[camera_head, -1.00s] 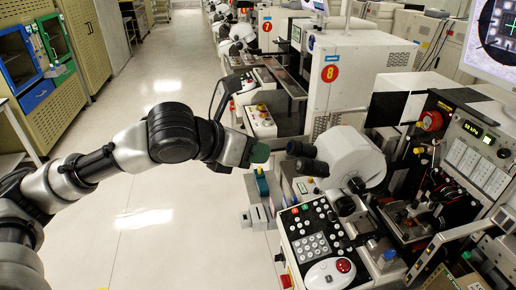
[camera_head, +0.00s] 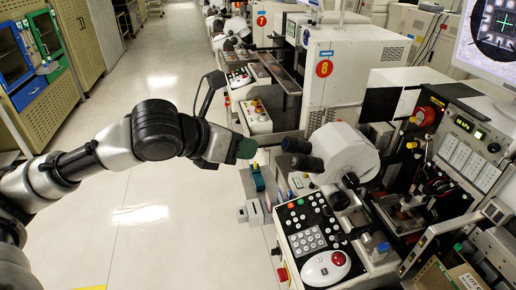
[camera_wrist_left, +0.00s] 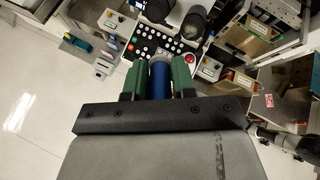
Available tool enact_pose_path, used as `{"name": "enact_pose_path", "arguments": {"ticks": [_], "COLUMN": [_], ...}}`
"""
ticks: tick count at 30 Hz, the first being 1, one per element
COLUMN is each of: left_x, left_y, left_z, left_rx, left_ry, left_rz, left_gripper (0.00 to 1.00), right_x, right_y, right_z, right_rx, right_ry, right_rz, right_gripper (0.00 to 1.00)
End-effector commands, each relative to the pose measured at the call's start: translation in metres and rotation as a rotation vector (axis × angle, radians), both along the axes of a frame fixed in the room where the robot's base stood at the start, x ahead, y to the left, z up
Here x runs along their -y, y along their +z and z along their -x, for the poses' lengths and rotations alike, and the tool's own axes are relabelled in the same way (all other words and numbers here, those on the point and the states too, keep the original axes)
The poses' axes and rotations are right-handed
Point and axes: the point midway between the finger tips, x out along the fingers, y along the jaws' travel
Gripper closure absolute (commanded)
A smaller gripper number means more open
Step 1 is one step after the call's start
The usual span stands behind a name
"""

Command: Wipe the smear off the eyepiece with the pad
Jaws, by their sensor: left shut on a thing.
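The microscope on the bonder has two black eyepieces (camera_head: 302,154) pointing left toward my left gripper (camera_head: 246,148). In the left wrist view the eyepieces (camera_wrist_left: 176,16) show at the top edge, beyond the fingertips. My left gripper has green fingers and is shut on a blue cylindrical thing (camera_wrist_left: 160,80), seen between the fingers in the wrist view; I take it to be the pad. In the head view the fingers hide it. The fingertips are a short gap left of the eyepieces, not touching. No smear can be made out at this size.
A keypad panel (camera_head: 310,232) and a white trackball unit with a red button (camera_head: 326,268) lie below the microscope. A teal-and-yellow item (camera_head: 258,178) sits on the machine's left side. A cardboard box (camera_head: 440,277) is at lower right. The aisle floor (camera_head: 150,225) is clear.

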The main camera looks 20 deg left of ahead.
Motion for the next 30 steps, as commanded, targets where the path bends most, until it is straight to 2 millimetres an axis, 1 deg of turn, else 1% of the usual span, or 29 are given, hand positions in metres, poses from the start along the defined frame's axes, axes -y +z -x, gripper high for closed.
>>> {"name": "enact_pose_path", "arguments": {"ticks": [9, 15, 21, 30], "left_x": [0.028, 0.043, 0.05, 0.051], "left_y": [-0.012, -0.02, -0.024, -0.025], "left_z": [-0.018, -0.029, -0.034, -0.035], "left_rx": [0.004, 0.007, 0.008, 0.009], "left_ry": [0.0, 0.004, 0.005, 0.006], "left_rz": [0.003, 0.003, 0.002, 0.002], "left_gripper": [0.98, 0.98, 0.98, 0.98], "right_x": [0.0, -0.001, -0.001, -0.001], "right_y": [0.006, 0.008, 0.008, 0.008], "right_z": [0.0, 0.0, 0.0, 0.0], "right_rx": [0.0, 0.0, 0.0, 0.0], "right_ry": [0.0, 0.0, -0.001, -0.001], "right_rz": [0.0, -0.001, -0.001, -0.001], "right_gripper": [0.57, 0.57, 0.57, 0.57]}}
